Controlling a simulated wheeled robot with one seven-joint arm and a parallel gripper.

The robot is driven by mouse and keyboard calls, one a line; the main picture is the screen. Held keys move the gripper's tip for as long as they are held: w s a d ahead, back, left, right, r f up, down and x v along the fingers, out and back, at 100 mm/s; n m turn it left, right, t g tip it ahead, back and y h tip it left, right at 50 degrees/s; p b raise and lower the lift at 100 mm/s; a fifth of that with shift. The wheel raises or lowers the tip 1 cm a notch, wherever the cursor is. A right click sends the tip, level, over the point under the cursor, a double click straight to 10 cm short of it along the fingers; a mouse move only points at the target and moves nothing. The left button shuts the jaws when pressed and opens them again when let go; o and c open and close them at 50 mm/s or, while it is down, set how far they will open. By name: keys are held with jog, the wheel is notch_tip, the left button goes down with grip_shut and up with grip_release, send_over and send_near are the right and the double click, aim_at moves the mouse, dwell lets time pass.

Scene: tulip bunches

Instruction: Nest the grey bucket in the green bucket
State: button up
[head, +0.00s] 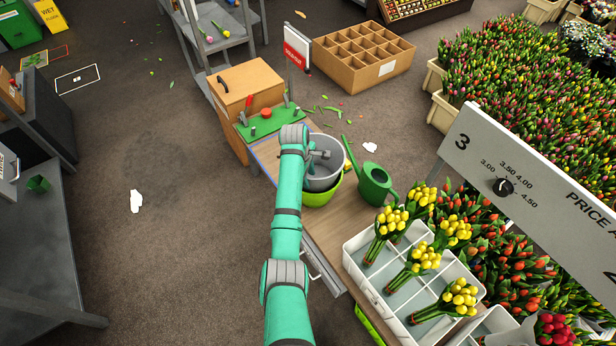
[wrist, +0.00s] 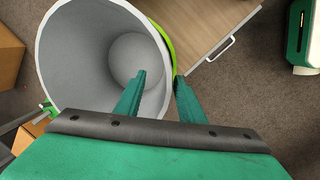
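The grey bucket (head: 325,178) stands on the wooden bench, its lower part inside the lime-green bucket (head: 323,199). The green rim shows below and around its near side. How deep it sits is partly hidden. The wrist view looks down into the grey bucket (wrist: 85,50), with a strip of the green bucket (wrist: 160,38) along its right side. My gripper (wrist: 160,78) straddles the grey bucket's wall, one finger inside and one outside. A gap shows between the fingers, so it looks open. In the head view my gripper (head: 318,156) is over the bucket's rim.
A green watering can (head: 375,184) stands close on the right. A green mat (head: 270,122) with small tools lies behind. A white divided crate (head: 375,285) with yellow tulip bunches stands at the front right. The bench's drawer handle (wrist: 220,47) sticks out. The floor to the left is mostly open.

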jog(key=v, duration=1)
jog(key=shift+r, duration=0.4)
jog(key=shift+s, duration=0.1)
dwell(0.3)
